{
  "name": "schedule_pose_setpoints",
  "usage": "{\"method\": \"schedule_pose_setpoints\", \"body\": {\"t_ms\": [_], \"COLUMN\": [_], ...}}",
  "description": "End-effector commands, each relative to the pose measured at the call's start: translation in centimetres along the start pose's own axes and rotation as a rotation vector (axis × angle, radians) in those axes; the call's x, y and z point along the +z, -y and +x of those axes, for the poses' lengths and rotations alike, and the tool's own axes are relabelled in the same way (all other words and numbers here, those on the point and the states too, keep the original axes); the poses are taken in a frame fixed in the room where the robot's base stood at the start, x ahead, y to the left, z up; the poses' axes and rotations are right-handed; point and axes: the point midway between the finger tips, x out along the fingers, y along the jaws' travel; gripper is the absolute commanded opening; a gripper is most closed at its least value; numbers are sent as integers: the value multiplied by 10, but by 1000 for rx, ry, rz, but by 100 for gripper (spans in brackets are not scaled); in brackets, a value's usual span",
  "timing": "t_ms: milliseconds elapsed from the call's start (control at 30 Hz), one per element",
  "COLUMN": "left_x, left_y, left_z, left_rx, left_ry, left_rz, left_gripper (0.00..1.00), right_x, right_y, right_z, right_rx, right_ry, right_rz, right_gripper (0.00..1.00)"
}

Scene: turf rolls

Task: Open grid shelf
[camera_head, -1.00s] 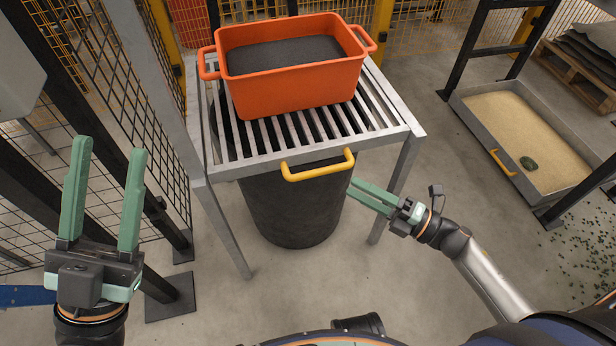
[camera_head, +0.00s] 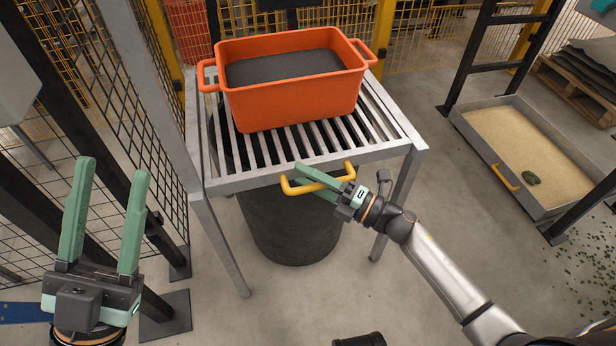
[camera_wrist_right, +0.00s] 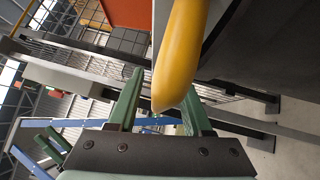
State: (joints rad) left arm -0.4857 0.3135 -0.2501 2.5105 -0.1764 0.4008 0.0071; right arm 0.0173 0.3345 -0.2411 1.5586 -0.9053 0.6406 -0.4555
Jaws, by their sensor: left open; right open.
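The grid shelf (camera_head: 222,185) is a grey metal frame with slatted bars and a yellow handle (camera_head: 290,189) on its front edge. My right gripper (camera_head: 308,178) is open at the handle. In the right wrist view, the yellow handle (camera_wrist_right: 180,50) reaches in front of and between the open green fingers (camera_wrist_right: 160,105); I cannot tell whether they touch it. My left gripper (camera_head: 112,170) is open and empty, pointing up at the left, well apart from the shelf.
An orange tub (camera_head: 295,100) of dark material stands on the shelf's slats. A black bin (camera_head: 290,235) stands beneath. At right is a sand tray (camera_head: 520,140) with its own yellow handle. A mesh fence (camera_head: 165,100) borders the left.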

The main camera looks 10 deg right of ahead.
Motion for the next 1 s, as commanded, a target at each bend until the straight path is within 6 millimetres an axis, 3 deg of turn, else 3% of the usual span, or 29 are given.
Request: {"method": "schedule_pose_setpoints", "body": {"t_ms": [200, 633, 1000], "left_x": [0, 0, 0], "left_y": [0, 0, 0], "left_z": [0, 0, 0], "left_rx": [0, 0, 0], "left_ry": [1, 1, 1], "left_rz": [0, -1, -1], "left_gripper": [50, 50, 50], "right_x": [0, 1, 1], "right_y": [0, -2, -4], "right_z": [0, 0, 0], "right_rx": [0, 4, 8], "right_ry": [1, 0, 0], "right_rz": [0, -1, -2], "right_gripper": [47, 0, 0]}}
